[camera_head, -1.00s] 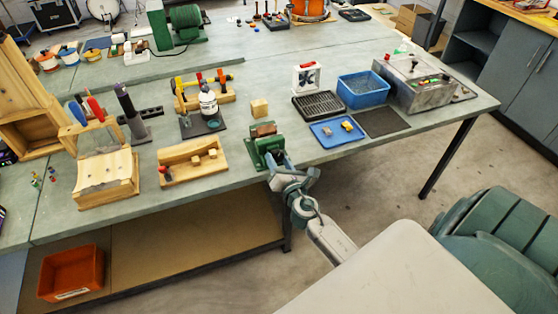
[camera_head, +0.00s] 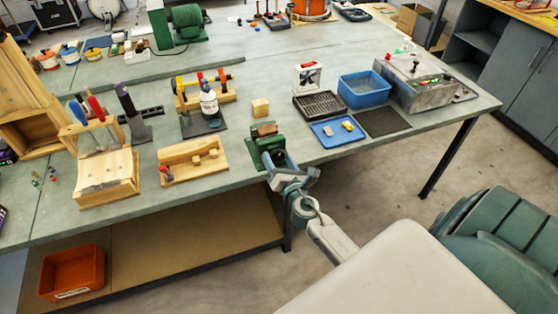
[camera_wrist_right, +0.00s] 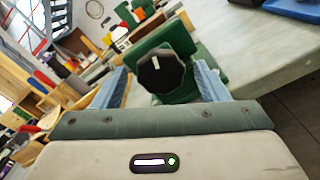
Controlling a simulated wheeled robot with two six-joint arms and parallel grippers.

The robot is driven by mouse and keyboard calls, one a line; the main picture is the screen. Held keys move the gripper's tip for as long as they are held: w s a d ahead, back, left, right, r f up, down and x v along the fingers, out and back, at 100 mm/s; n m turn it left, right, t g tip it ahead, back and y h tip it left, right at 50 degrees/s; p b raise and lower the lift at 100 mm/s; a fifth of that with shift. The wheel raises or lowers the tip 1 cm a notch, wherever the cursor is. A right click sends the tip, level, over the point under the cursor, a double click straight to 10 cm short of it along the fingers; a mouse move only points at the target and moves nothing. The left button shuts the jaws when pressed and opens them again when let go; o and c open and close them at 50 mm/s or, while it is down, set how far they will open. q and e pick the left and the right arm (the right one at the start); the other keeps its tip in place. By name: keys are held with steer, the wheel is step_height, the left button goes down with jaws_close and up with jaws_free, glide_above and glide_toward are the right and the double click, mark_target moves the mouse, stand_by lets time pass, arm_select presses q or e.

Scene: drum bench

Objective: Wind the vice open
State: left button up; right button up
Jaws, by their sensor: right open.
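The green vice (camera_head: 266,148) stands at the front edge of the bench, with a brown block (camera_head: 264,130) at its top. In the right wrist view the vice's green body (camera_wrist_right: 172,55) shows behind a round black knob (camera_wrist_right: 161,71) with a white mark. My right gripper (camera_head: 278,163) is at the front of the vice. In the right wrist view its two blue fingers (camera_wrist_right: 161,85) are apart, one on each side of the knob, and they do not visibly touch it. My left gripper is not in view.
A small wooden cube (camera_head: 260,108) stands behind the vice. A wooden tray (camera_head: 194,162) lies to its left and a blue tray (camera_head: 337,132) to its right. An orange bin (camera_head: 71,273) sits on the lower shelf.

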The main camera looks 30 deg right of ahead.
steer(key=b+v, duration=0.3)
steer(key=v, duration=0.7)
steer(key=shift+s, duration=0.2)
steer(key=shift+a, duration=0.1)
